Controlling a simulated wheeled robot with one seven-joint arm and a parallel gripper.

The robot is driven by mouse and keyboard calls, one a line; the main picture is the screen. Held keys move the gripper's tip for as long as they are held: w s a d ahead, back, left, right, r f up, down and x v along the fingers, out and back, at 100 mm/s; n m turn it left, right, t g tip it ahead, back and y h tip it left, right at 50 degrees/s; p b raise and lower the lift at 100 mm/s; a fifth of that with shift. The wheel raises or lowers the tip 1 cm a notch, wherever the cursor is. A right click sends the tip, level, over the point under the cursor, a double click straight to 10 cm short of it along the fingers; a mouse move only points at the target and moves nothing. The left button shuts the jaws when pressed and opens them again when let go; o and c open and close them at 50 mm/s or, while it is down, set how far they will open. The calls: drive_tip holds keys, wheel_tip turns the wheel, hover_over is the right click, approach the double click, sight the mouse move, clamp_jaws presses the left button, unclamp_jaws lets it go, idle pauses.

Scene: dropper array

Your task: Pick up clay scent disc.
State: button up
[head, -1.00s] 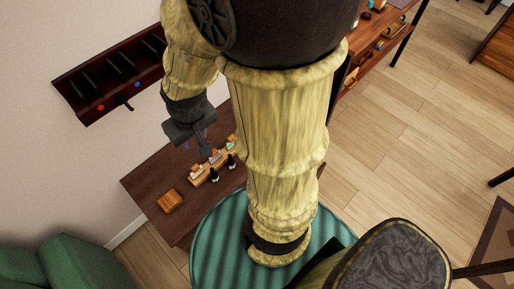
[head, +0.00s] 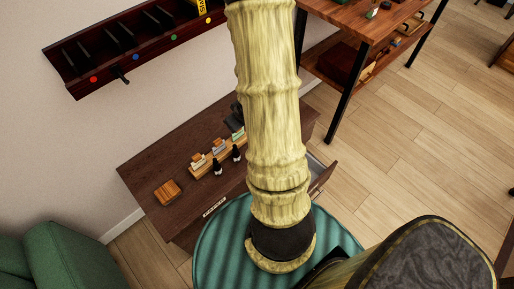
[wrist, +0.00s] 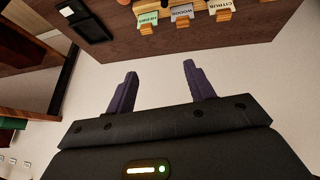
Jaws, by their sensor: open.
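I cannot pick out a clay scent disc for certain in either view. On the dark wooden cabinet top (head: 150,170) stand small wooden holders with label cards; in the wrist view they read HERBS (wrist: 148,20), WOODS (wrist: 185,14) and CITRUS (wrist: 222,8). Two dark dropper bottles, a nearer one (head: 217,168) and a farther one (head: 236,154), stand in front of them. My gripper (wrist: 158,80) is open and empty, its two dark fingers apart, with the labelled holders beyond the fingertips. The gripper is outside the head view.
A square wooden block or stack (head: 167,192) lies at the cabinet's left end. A drawer (head: 322,177) stands open at its right. A dark red wall rack (head: 130,45) hangs above. A wooden shelf table (head: 365,30) is at the back right. A black tray (wrist: 82,22) shows in the wrist view.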

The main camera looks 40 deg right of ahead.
drive_tip(key=s+d+f+m+t+b, duration=0.1)
drive_tip(key=s+d+f+t+b, duration=0.1)
drive_tip(key=f, duration=0.6)
drive_tip(key=s+d+f+m+t+h+b, duration=0.1)
drive_tip(key=s+d+f+t+b, duration=0.1)
drive_tip(key=s+d+f+b, duration=0.2)
drive_tip(key=s+d+f+m+t+b, duration=0.1)
drive_tip(key=s+d+f+t+b, duration=0.2)
drive_tip(key=f+b, duration=0.5)
wheel_tip(320, 180, down, 5)
drive_tip(key=shift+s+d+f+h, duration=0.15)
drive_tip(key=shift+d+h, duration=0.15)
drive_tip(key=shift+h, duration=0.1)
drive_tip(key=shift+s, duration=0.1)
drive_tip(key=b+x, duration=1)
drive_tip(key=x, duration=0.2)
